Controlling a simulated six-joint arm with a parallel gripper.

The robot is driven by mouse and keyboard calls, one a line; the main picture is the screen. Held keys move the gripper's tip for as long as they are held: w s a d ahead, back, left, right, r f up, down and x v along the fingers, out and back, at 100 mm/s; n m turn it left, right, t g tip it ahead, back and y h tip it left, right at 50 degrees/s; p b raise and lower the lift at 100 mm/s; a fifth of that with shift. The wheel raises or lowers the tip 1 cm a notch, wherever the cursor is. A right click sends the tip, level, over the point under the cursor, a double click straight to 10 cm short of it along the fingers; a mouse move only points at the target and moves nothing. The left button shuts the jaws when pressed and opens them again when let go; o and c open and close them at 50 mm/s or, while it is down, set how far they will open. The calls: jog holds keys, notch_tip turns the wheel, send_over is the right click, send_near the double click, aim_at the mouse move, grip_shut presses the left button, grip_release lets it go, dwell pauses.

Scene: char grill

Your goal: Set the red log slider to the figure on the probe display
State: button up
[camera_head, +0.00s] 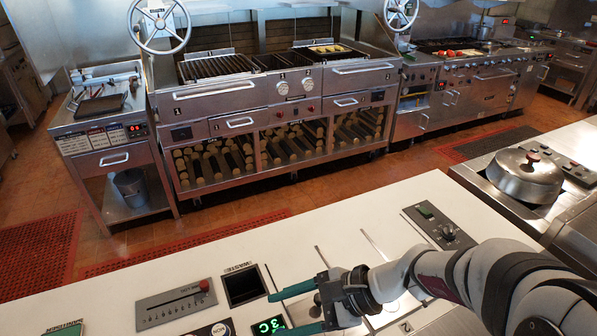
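The red log slider (204,285) is a small red knob at the right end of a slot in a grey panel (160,314) with a marked scale. The scale figures are too small to read. The probe display (266,326) is a dark screen with green characters at the bottom edge of the picture; they look like "3C", but my gripper is close over it and part may be hidden. My gripper (275,314) has teal fingers spread apart with nothing between them. It points left, to the right of the slider and apart from it.
A square black waste opening (243,286) lies between the slider panel and my gripper. A round control with a red part (217,330) is below the panel. A switch box with a knob (438,226) stands at right. The white counter (290,240) behind is clear.

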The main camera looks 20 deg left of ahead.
jog(key=w+a+f+m+y, duration=0.2)
jog(key=w+a+f+m, duration=0.1)
jog(key=w+a+f, duration=0.15)
jog(key=m+t+y, duration=0.1)
jog(key=m+t, duration=0.2)
jog(key=m, duration=0.2)
send_near(207, 284)
jog(key=x, duration=0.8)
jog(key=shift+a+f, duration=0.1)
jog(key=shift+a, duration=0.1)
grip_shut()
